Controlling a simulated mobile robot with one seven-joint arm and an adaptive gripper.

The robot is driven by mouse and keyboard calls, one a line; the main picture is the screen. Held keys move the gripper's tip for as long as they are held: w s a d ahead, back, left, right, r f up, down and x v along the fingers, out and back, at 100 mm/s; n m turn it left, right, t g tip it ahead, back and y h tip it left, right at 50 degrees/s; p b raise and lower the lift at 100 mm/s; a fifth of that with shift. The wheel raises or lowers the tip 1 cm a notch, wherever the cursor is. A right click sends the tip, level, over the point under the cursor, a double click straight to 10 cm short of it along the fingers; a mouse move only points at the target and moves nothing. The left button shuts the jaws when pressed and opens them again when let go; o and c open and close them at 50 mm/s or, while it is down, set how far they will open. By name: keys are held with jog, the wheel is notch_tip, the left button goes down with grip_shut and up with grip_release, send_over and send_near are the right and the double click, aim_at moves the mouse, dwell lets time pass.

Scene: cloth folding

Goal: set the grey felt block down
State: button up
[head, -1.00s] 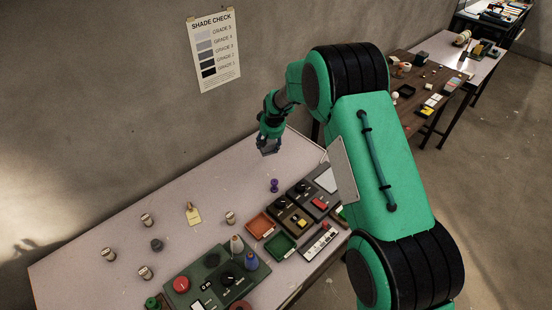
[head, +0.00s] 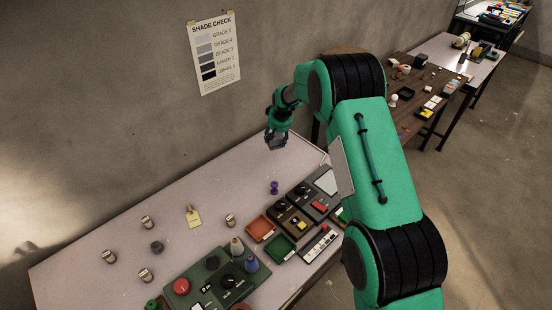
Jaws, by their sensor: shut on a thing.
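My gripper (head: 276,144) is over the far end of the pale table (head: 120,243), close to the wall, pointing down. It is shut on the grey felt block (head: 277,142), which shows small and dark between the fingers. The fingers partly hide the block. I cannot tell whether its underside touches the table or hangs just above it.
A purple peg-like piece (head: 274,187) stands nearest to the gripper. An orange tray (head: 260,229), a green tray (head: 280,246) and control boxes lie nearer. Several small metal cylinders (head: 147,222) and a yellow tag (head: 194,217) stand left. The tabletop along the wall is clear.

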aim_at(276, 147)
jog(key=shift+f+b, duration=0.4)
jog(key=shift+f, duration=2.55)
jog(key=shift+f+b, duration=0.3)
jog(key=shift+f, duration=1.55)
jog(key=shift+f, duration=0.1)
jog(key=o, duration=1.2)
jog(key=shift+p+v, duration=0.8)
jog(key=shift+v, duration=5.3)
jog(key=shift+w, duration=0.1)
